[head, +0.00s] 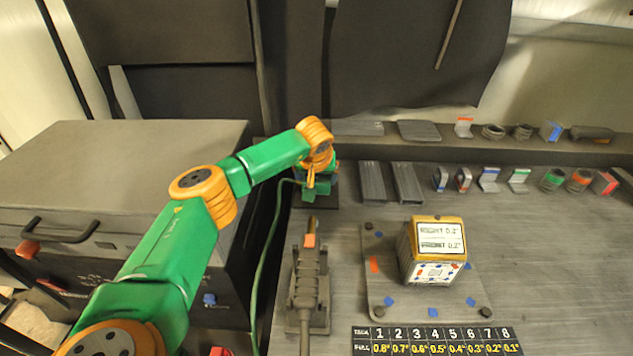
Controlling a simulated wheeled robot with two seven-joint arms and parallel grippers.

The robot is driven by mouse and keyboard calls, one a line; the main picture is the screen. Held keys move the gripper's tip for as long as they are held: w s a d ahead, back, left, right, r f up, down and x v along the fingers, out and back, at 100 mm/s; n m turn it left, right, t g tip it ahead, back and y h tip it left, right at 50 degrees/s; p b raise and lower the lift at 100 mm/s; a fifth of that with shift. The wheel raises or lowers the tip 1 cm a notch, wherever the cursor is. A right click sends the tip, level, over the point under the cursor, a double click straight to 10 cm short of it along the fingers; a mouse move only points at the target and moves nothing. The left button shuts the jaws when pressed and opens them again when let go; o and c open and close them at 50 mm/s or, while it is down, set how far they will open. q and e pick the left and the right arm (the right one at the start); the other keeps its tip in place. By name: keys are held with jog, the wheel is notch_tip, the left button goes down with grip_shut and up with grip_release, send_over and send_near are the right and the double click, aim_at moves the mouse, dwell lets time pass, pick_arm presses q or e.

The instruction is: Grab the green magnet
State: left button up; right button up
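My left arm, green with orange joints, reaches in from the lower left. Its gripper (314,188) is at the back left of the grey bench, small and dark against a dark block, so its fingers are unclear. Two green-marked pieces stand in the row at the back right: a grey bracket with a green stripe (518,179) and a dark ring-like piece with a green band (552,179). I cannot tell which is the green magnet. Both are well right of my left gripper and apart from it. My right gripper is not in view.
Similar pieces with blue and red marks, such as a blue-striped bracket (489,179), flank them. A yellow-topped box (437,250) stands on a grey plate (386,290). A dark cable tool (309,275) lies left of it. A raised shelf (470,148) runs behind.

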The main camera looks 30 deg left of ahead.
pick_arm(q)
grip_shut()
jog(key=shift+w, duration=0.1)
jog(key=shift+r, duration=0.15)
